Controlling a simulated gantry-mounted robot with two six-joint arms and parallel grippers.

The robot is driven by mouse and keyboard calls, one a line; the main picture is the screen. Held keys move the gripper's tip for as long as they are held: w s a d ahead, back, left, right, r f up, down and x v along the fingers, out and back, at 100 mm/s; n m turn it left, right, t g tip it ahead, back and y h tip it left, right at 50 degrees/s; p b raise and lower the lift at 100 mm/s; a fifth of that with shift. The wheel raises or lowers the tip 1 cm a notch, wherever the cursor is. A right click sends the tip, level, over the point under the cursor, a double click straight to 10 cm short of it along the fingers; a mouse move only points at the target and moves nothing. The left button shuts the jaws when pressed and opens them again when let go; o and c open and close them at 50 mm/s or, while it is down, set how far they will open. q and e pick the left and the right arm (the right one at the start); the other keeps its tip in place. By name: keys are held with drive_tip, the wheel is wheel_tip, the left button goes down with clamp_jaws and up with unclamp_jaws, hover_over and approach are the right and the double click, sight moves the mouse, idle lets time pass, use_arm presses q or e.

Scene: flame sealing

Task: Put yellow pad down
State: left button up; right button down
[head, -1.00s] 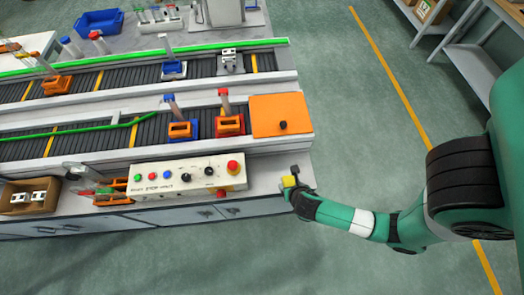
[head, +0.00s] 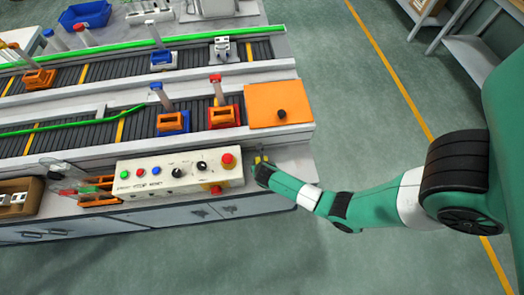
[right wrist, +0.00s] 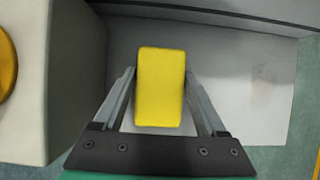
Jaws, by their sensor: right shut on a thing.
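The yellow pad (right wrist: 160,88) is a small block between the two fingers of my right gripper (right wrist: 160,100) in the right wrist view. The gripper is shut on it, over the pale bench top. In the head view my right gripper (head: 260,161) is at the bench's right end, just right of the control box, with only a little yellow visible there. Whether the pad touches the bench top cannot be told. My left gripper is not in view.
The control box (head: 140,184) with knobs and a red button stands close to the left of my right gripper. An orange plate (head: 265,97) with a black knob lies behind it. Bare bench top (right wrist: 262,75) lies right of the pad in the wrist view.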

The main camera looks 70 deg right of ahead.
drive_tip(key=shift+f, duration=0.4)
unclamp_jaws()
drive_tip(key=shift+f, duration=0.1)
drive_tip(key=p+v, duration=0.5)
drive_tip(key=v, duration=0.7)
drive_tip(key=shift+p, duration=0.3)
